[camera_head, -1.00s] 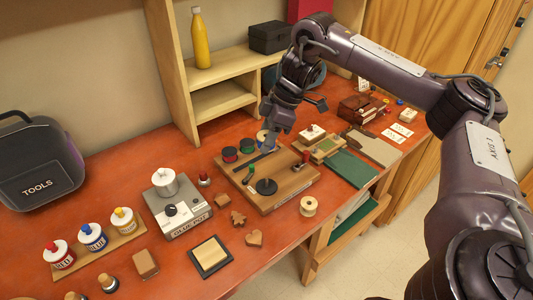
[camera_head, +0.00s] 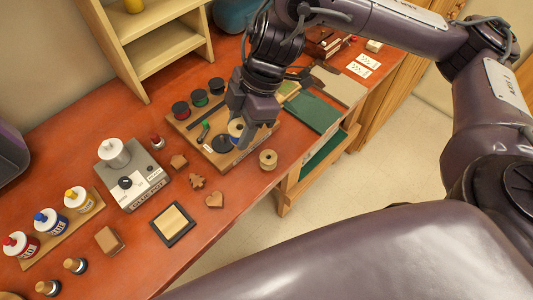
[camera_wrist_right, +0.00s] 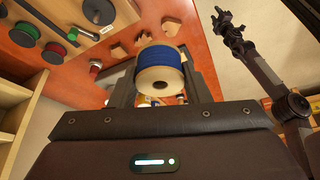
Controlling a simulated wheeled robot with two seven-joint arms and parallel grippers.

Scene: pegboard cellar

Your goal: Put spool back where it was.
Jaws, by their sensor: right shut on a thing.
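My right gripper (camera_head: 247,137) is shut on a spool of blue thread (camera_head: 237,128). In the right wrist view, the spool (camera_wrist_right: 161,72) sits between the fingers, its pale round end facing the camera. In the head view, the gripper hangs over the front right of a wooden board (camera_head: 238,158) and partly hides the spool. Red (camera_head: 181,110), green (camera_head: 200,99) and dark (camera_head: 217,86) round pieces stand in a row at the board's back. A black disc (camera_head: 221,144) lies on the board, close to the gripper. A dark arm in the right wrist view ends in unclear jaws (camera_wrist_right: 227,22).
A glue pot (camera_head: 132,178), wooden shapes (camera_head: 197,182) and bottles (camera_head: 48,221) stand to the left. A green mat (camera_head: 311,111) lies to the right. A shelf (camera_head: 150,45) rises behind.

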